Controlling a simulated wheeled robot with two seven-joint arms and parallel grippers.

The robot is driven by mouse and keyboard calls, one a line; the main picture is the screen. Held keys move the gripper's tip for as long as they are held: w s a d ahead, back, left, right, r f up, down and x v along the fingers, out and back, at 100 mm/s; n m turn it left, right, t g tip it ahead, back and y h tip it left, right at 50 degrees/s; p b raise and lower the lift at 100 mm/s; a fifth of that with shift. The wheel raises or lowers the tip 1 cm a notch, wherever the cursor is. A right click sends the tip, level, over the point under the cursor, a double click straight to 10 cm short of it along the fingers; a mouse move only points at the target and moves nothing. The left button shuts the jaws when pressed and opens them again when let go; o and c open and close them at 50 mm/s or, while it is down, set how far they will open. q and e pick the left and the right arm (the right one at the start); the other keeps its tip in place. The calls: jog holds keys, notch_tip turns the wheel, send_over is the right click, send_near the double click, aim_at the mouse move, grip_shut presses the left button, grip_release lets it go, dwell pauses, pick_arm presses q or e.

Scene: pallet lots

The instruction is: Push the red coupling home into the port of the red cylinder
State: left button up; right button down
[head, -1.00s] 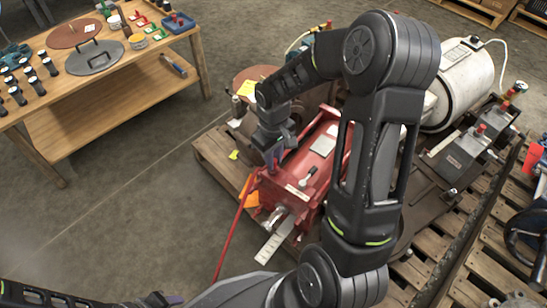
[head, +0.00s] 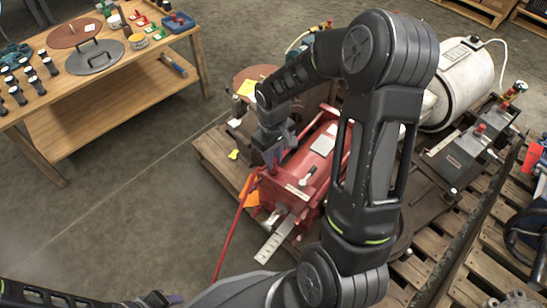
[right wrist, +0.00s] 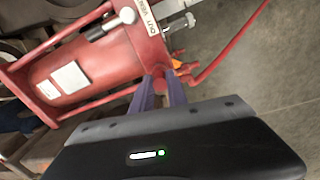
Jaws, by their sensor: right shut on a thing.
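The red cylinder (head: 316,163) lies on a wooden pallet, with a pale label on its side and a metal rod end facing the front. It also fills the upper left of the right wrist view (right wrist: 95,62). My right gripper (head: 272,163) points down at the cylinder's near left end, and its fingers (right wrist: 162,92) are shut beside the red body. The red coupling is mostly hidden between the fingers; I cannot tell how deep it sits in the port. A red hose (head: 232,232) runs from there to the floor. My left gripper (head: 160,299) is at the bottom edge, its jaws unclear.
An orange tag (head: 252,191) hangs by the cylinder's end. A white tank (head: 460,88) and dark machinery stand behind and right on the pallet (head: 212,160). A wooden workbench (head: 130,105) with parts is at the upper left. The floor between is clear.

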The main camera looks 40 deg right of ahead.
jog(key=shift+f+b, duration=0.3)
jog(key=shift+f, duration=0.1)
jog(key=c, duration=1.2)
grip_release()
jog(key=shift+c, duration=0.2)
jog(key=shift+r+p, duration=1.6)
jog(key=shift+r, duration=2.3)
